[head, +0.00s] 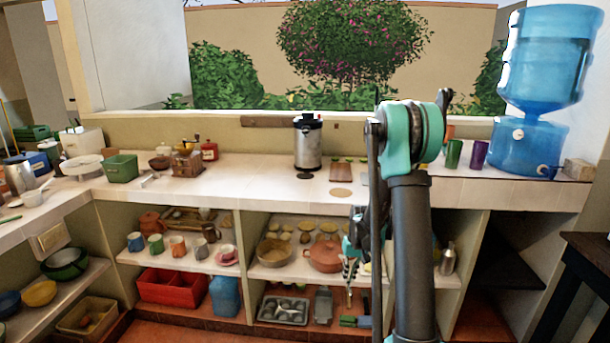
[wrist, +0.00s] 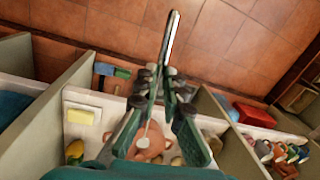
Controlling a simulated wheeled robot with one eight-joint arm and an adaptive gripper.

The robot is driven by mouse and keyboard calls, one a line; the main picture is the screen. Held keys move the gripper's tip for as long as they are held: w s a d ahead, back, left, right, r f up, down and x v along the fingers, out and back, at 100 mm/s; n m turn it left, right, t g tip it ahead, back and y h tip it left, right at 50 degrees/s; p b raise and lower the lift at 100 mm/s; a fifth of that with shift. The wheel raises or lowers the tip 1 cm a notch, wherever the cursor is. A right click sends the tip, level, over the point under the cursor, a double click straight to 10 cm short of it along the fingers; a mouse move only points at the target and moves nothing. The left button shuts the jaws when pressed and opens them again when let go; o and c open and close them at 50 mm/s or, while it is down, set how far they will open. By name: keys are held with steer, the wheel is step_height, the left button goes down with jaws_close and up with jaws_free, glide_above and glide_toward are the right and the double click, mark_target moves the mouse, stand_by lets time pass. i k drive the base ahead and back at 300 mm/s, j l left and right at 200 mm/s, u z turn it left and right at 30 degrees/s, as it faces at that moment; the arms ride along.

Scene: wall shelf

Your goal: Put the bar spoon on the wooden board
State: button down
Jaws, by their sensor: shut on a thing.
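My gripper (wrist: 161,88) is shut on the bar spoon (wrist: 170,38), a long thin silver piece that sticks out past the fingertips in the wrist view. Its other end shows between the fingers. In the head view my gripper (head: 351,262) is low, in front of the lower shelves and below the counter top, partly hidden by my arm. A thin piece of the spoon seems to hang below it. The wooden board (head: 343,172) is a small brown rectangle lying flat on the counter, right of the steel urn. It is above and behind my gripper, well apart from it.
The counter's front edge (head: 262,198) stands above my gripper. A terracotta pot (head: 324,257), a muffin tin (head: 284,310) and a steel shaker (head: 448,259) stand on nearby shelves. A steel urn (head: 307,142) and a round mat (head: 341,192) are near the board.

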mark_target(341, 178)
steer(key=i+l+u, duration=0.1)
steer(key=u, duration=0.35)
steer(key=i+l+u, duration=0.15)
steer(key=u, duration=0.35)
steer(key=l+u, duration=0.2)
steer(key=u, duration=0.25)
steer(key=i+l, duration=0.05)
